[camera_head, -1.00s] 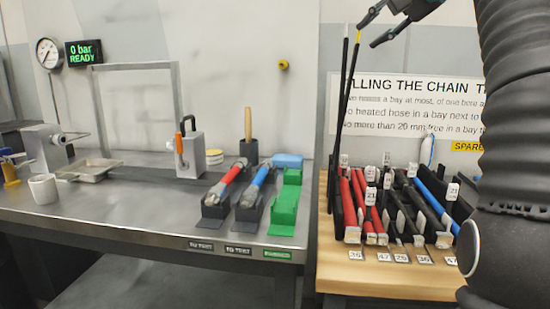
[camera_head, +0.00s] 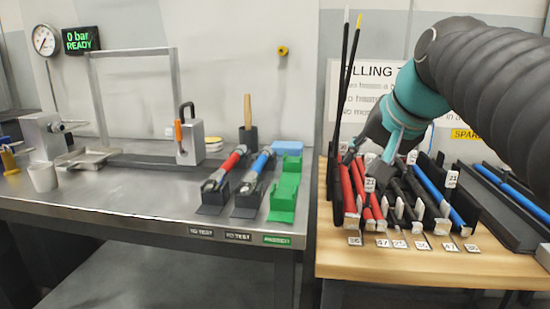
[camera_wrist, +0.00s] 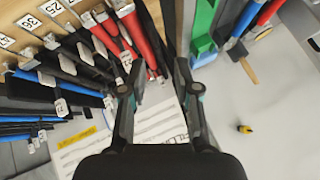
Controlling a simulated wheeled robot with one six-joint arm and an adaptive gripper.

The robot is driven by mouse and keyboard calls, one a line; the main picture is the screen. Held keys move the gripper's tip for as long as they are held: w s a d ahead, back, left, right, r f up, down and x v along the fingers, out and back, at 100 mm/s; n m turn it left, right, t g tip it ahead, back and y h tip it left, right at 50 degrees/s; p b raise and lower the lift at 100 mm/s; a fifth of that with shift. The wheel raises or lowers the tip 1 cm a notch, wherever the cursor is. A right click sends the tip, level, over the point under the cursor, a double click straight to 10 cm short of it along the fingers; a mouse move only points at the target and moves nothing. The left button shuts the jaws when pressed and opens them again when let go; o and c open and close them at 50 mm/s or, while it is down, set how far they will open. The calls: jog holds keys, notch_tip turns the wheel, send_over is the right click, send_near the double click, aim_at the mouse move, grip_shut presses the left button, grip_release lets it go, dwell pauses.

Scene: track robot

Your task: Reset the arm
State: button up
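My arm reaches in from the right in the head view, bent over the hose rack. My gripper (camera_head: 370,152) points down over the left part of the rack (camera_head: 462,208), close to the red hoses (camera_head: 361,192). Whether it touches any hose is hard to tell there. In the wrist view, my gripper (camera_wrist: 160,65) has its two fingers apart with nothing visible held between them. The red hoses (camera_wrist: 130,35) show beyond the left finger, and black and blue hoses lie at the left. My forearm hides part of the wall sign (camera_head: 352,95).
Two tall thin black rods (camera_head: 344,90) stand at the rack's left. The steel bench (camera_head: 130,200) at left holds two hoses in black cradles, a green cradle (camera_head: 284,196), a mug (camera_head: 43,177) and a metal frame (camera_head: 90,95). A gap separates bench and wooden table (camera_head: 420,262).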

jog(key=s+f+n, duration=0.1)
jog(key=s+f, duration=0.4)
jog(key=f, duration=0.3)
jog(key=s+f+n+g+h, duration=0.1)
jog(key=s+f+n, duration=0.1)
jog(key=s+f, duration=0.3)
jog(key=s+d+f+n+g+h, duration=0.1)
jog(key=s+f, duration=0.5)
jog(key=f, duration=0.7)
jog(key=shift+n, duration=0.3)
